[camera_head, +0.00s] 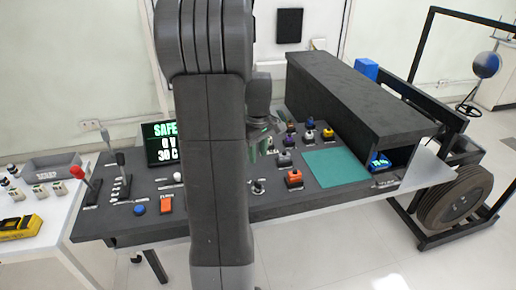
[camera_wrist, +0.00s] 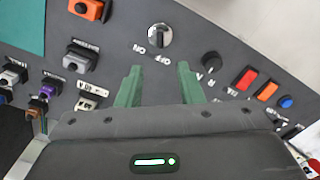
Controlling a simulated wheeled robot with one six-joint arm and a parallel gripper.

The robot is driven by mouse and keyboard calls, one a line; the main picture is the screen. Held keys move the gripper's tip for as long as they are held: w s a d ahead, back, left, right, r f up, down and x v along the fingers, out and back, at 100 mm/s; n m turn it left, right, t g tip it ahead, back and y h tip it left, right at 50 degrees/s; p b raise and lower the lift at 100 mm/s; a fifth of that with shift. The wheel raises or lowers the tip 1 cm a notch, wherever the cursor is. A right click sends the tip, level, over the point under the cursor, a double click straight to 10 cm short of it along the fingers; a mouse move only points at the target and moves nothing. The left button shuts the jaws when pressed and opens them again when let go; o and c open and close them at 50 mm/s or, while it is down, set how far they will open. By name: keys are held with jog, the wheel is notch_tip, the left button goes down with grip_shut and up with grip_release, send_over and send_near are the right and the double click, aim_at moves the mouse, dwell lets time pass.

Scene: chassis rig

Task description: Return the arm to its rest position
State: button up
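My gripper (camera_wrist: 159,80) shows in the wrist view with its two green fingers wide apart and nothing between them. It is over the dark control desk (camera_wrist: 215,25), below the ON/OFF knob (camera_wrist: 160,36) in the picture. In the head view my gripper (camera_head: 262,150) is partly hidden behind my large grey arm, which crosses the middle of the picture. The arm is raised over the desk (camera_head: 110,215). Whether the fingers touch the desk cannot be told.
Coloured blocks sit right of my arm, by a green mat (camera_head: 335,167) and a dark shelf box (camera_head: 350,95). A lit screen (camera_head: 162,143), red-knobbed lever (camera_head: 90,185) and orange switch (camera_head: 166,205) stand left. A wheel rig (camera_head: 455,197) is at right.

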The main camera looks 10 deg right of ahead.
aim_at(258, 182)
jog(key=shift+r, duration=0.7)
notch_tip(258, 182, down, 14)
dwell(0.4)
jog(key=shift+r, duration=0.1)
